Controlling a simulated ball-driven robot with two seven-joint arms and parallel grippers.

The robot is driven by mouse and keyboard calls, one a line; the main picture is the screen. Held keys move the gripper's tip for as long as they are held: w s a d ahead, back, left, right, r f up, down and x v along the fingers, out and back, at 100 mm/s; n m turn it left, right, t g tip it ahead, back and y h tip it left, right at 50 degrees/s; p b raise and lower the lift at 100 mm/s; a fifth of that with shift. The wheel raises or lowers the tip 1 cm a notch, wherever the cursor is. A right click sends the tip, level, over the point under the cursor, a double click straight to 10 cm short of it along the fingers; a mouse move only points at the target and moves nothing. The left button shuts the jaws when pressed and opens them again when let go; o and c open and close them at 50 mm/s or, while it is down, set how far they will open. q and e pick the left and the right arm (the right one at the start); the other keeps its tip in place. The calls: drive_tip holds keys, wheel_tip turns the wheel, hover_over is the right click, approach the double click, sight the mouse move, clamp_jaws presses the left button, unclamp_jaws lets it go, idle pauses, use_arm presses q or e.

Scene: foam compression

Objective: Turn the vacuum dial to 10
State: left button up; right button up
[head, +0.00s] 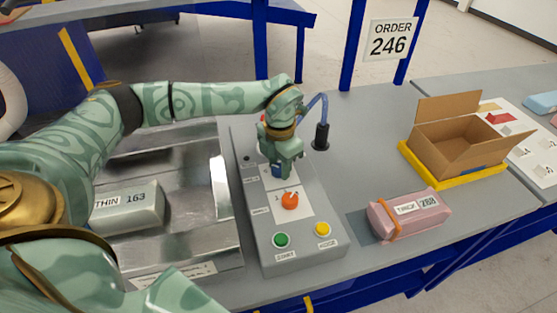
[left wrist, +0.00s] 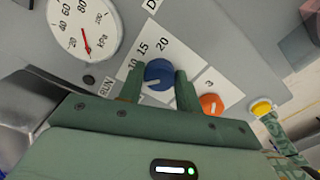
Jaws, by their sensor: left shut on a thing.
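The blue vacuum dial (left wrist: 158,72) sits on a white scale plate (left wrist: 178,48) with 15 and 20 readable and a partly covered number at its left. A pale mark on the dial points to the lower left in this wrist view. My left gripper (left wrist: 157,84) is shut on the dial, one finger on each side. In the head view the left gripper (head: 281,160) reaches down onto the grey control box (head: 255,205), and a little blue of the dial (head: 277,171) shows below it. My right gripper is in neither view.
An orange knob (head: 289,201), a green button (head: 281,240) and a yellow button (head: 322,229) are on the box. A kPa gauge (left wrist: 80,25) is beside the dial. A pink block (head: 408,214) and an open carton (head: 455,138) stand right; a metal tray (head: 218,215) lies left.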

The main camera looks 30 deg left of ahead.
use_arm(q)
drive_tip(key=m+p, duration=0.1)
drive_tip(key=m, duration=0.1)
drive_tip(key=m+p, duration=0.1)
drive_tip(key=p, duration=0.1)
drive_tip(key=shift+r+m, duration=0.2)
drive_tip(key=shift+m, duration=0.2)
drive_tip(key=shift+f+m+p, duration=0.1)
drive_tip(key=shift+m+p, duration=0.4)
drive_tip(key=shift+m, duration=0.4)
drive_tip(key=o, duration=1)
wheel_tip(320, 180, up, 16)
drive_tip(key=p, duration=0.1)
drive_tip(key=shift+p, duration=0.4)
